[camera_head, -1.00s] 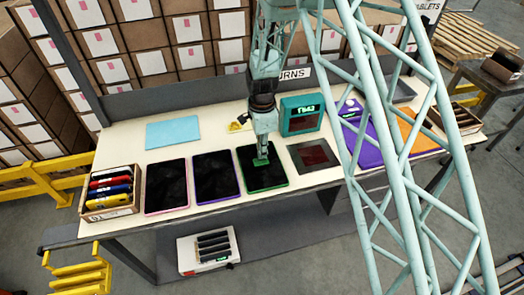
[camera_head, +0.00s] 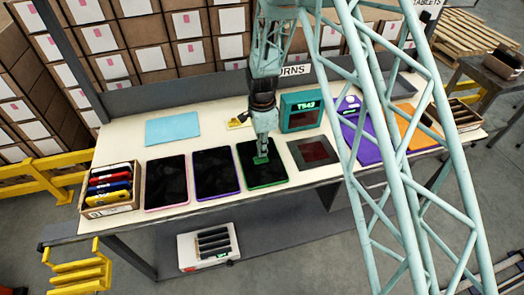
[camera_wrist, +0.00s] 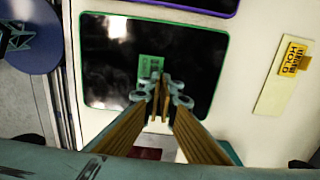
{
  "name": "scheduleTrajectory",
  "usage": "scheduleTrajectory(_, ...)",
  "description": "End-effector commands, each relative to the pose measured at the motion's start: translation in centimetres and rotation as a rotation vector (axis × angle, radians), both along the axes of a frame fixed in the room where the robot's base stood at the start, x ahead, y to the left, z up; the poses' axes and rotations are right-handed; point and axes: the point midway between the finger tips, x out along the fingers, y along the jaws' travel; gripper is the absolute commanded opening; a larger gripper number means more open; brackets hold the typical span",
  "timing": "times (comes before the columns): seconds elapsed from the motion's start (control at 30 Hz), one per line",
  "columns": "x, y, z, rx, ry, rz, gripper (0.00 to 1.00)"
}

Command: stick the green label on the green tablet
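The green tablet, dark-screened with a green rim (camera_head: 266,176), lies flat on the bench, the rightmost of three tablets in a row. It fills the middle of the wrist view (camera_wrist: 195,60). The small green label (camera_wrist: 151,68) is over its screen, near the middle, and shows in the head view at my fingertips (camera_head: 261,160). My gripper (camera_wrist: 161,96) points down, its fingers nearly together at the label's near edge; they look shut on it. The fingertips hide part of the label. I cannot tell whether its whole face touches the screen.
A purple-rimmed tablet (camera_head: 218,174) and a pink-rimmed one (camera_head: 166,182) lie to the left. A box of coloured devices (camera_head: 110,190) stands at the left end. A teal display unit (camera_head: 301,111), a dark red-centred pad (camera_head: 313,153) and a yellow hold tag (camera_wrist: 291,57) are nearby.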

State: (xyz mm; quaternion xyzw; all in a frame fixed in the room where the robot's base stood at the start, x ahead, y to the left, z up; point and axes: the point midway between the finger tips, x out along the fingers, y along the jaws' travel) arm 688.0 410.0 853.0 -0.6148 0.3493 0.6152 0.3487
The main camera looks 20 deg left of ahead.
Motion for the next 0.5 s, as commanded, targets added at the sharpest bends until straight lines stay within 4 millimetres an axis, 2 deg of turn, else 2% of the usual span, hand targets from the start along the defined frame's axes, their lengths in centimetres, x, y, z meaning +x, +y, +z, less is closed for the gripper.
scheduleTrajectory(0.5, 0.00, 0.00, -0.34, 0.000, 0.000, 0.000, 0.00)
